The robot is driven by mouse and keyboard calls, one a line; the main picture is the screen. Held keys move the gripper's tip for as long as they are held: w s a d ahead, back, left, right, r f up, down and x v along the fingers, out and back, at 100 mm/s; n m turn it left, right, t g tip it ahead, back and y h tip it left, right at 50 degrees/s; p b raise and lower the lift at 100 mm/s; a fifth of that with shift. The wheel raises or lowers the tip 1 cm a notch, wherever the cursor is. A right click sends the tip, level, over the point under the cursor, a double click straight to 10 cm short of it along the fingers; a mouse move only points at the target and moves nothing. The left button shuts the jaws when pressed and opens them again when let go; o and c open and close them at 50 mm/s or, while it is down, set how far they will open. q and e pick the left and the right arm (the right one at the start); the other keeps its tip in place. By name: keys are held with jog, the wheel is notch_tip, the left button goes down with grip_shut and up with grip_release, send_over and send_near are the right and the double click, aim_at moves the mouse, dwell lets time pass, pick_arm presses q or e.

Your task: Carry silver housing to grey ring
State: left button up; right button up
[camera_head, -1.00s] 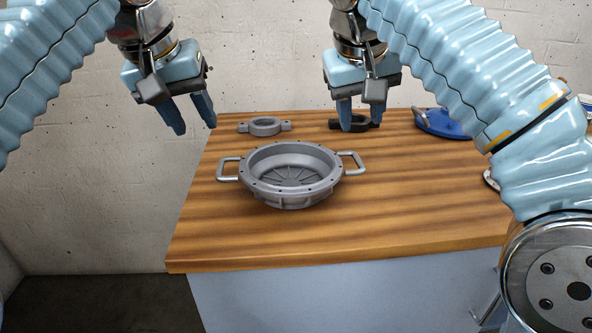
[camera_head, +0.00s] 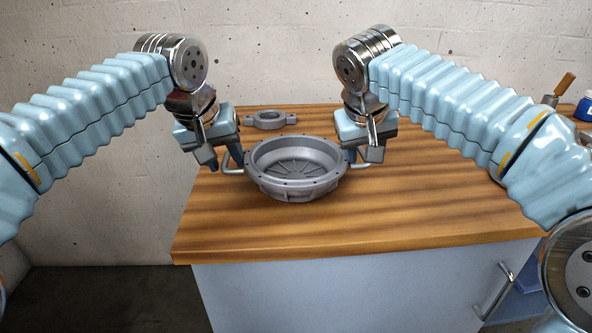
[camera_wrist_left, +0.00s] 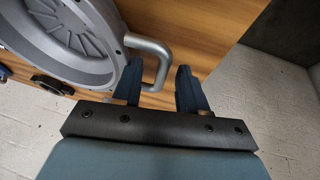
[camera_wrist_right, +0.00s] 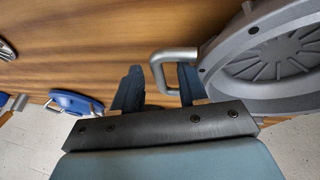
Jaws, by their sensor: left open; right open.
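The silver housing (camera_head: 296,188), a round bowl with two side handles, sits on the wooden table. It also shows in the left wrist view (camera_wrist_left: 62,30) and the right wrist view (camera_wrist_right: 262,75). The gripper bodies partly hide both handles in the head view.
A black part (camera_wrist_left: 52,85) lies beyond the housing in the left wrist view. A blue lid-like object (camera_wrist_right: 75,103) lies on the table in the right wrist view. The table's front (camera_head: 330,235) is clear. A wooden-handled tool (camera_head: 562,88) stands at the far right.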

pick_arm(q)
jog(key=shift+w+d+f, duration=0.1)
jog(key=shift+w+f, duration=0.2)
jog(key=shift+f, duration=0.35)
pick_arm(e)
jog(key=shift+w+d+f, duration=0.15)
jog(key=shift+w+f, duration=0.1)
jog(key=shift+f, duration=0.4)
pick_arm(q)
grip_shut()
pick_arm(e)
grip_shut()
pick_arm(q)
jog(key=shift+r, duration=0.1)
pick_arm(e)
jog(key=shift+r, duration=0.1)
